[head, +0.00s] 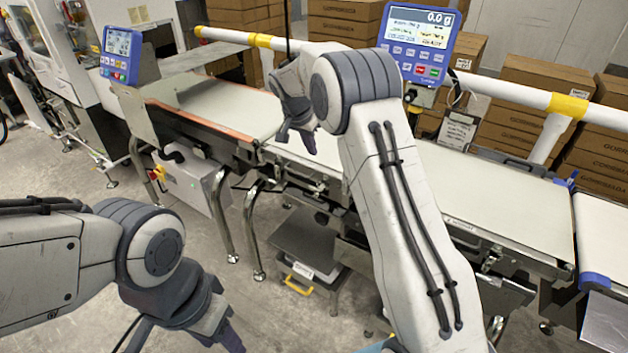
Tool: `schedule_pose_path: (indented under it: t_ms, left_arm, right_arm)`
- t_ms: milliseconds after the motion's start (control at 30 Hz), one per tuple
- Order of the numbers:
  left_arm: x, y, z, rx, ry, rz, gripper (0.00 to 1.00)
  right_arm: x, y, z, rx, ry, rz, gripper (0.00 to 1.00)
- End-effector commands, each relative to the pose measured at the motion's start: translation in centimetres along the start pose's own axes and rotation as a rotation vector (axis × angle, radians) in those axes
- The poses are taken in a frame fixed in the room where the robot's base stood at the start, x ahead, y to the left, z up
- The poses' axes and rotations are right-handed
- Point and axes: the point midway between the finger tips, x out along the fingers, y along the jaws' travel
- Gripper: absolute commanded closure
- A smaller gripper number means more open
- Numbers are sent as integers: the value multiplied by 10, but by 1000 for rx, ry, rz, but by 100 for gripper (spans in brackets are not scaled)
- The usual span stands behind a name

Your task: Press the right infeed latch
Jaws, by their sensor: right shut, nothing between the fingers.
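My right gripper (297,141) points down above the near side of the belt line, close to the joint between the infeed belt (228,106) and the weighing belt (492,196). It is shut and holds nothing. The right infeed latch cannot be picked out with certainty. Small metal fittings (246,154) show along the near edge by that joint, left of and below the gripper. Whether the gripper touches anything there cannot be told. My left gripper (185,338) hangs low at the bottom left, away from the belts, its fingertips partly cut off by the frame.
A blue weight display (418,40) reading 0.0 g stands behind the belt, and a smaller blue panel (121,55) stands at left. A white rail (490,88) with yellow bands runs behind. Stacked cartons (535,105) fill the back.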

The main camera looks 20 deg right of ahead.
Motion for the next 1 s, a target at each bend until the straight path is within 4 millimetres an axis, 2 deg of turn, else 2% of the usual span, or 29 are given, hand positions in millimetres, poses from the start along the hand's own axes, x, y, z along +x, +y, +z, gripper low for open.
schedule_pose_path:
  t_ms: [267, 433, 567, 867, 1000]
  left_arm:
    - [0, 0, 0, 0, 0, 0, 50]
    - [-3, 0, 0, 0, 0, 0, 50]
    - [-8, 0, 0, 0, 0, 0, 50]
    - [-21, 2, -1, 0, 0, 0, 50]
    - [-27, 2, -2, 0, 0, 0, 50]
  right_arm:
    - [0, 0, 1, -2, -1, -1, 100]
    - [11, 0, 1, -3, -2, 1, 100]
    - [33, 1, 1, -2, -4, 3, 100]
    - [97, 1, 1, -2, -4, 2, 100]
    - [113, 0, 15, -5, -4, 0, 100]
